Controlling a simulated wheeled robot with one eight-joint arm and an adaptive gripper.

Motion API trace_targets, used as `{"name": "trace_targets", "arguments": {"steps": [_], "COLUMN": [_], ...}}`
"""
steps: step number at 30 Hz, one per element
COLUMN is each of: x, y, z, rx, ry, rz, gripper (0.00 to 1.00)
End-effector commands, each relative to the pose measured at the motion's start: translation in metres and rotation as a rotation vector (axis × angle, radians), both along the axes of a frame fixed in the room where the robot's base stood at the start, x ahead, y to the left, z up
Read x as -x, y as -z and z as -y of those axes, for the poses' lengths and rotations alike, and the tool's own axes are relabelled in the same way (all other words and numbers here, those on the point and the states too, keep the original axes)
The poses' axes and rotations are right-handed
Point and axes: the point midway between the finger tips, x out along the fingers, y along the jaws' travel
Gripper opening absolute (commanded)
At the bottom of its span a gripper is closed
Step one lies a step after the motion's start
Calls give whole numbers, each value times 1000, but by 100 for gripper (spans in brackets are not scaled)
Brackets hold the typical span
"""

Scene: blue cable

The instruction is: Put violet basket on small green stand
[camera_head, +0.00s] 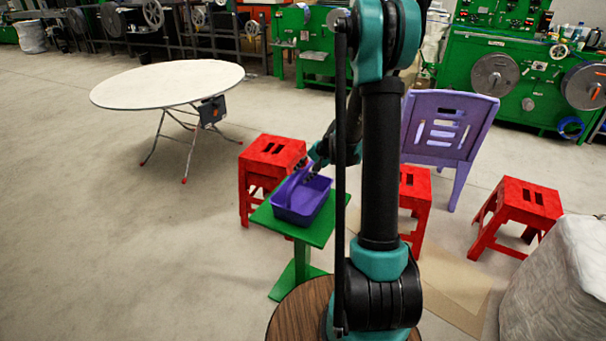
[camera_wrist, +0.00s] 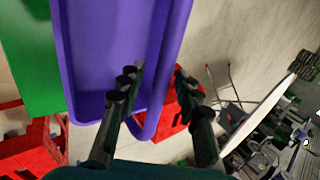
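The violet basket (camera_head: 301,207) is upright at the small green stand (camera_head: 318,230) in the head view, over its top; it looks to rest there, but contact is not clear. My gripper (camera_head: 311,174) is at the basket's upper right side. In the wrist view, the basket (camera_wrist: 100,60) fills the upper left, with the green stand (camera_wrist: 28,60) beyond it. My gripper's fingers (camera_wrist: 158,74) are spread apart, one on each side of the basket's handle (camera_wrist: 168,75). I see no firm grip on the handle.
Red stools stand behind the green stand (camera_head: 272,157), to its right (camera_head: 413,200) and farther right (camera_head: 517,210). A purple chair (camera_head: 445,130) is behind them. A round white table (camera_head: 168,84) is at the left. The left floor is clear.

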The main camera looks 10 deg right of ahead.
Motion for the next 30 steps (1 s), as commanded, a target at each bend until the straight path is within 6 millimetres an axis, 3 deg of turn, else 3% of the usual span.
{"name": "trace_targets", "arguments": {"steps": [10,24,30], "x": [4,32,38], "y": [-12,-82,-99], "z": [6,43,52], "rx": [0,0,0], "ry": [1,1,1], "rz": [0,0,0], "gripper": [34,34,34]}}
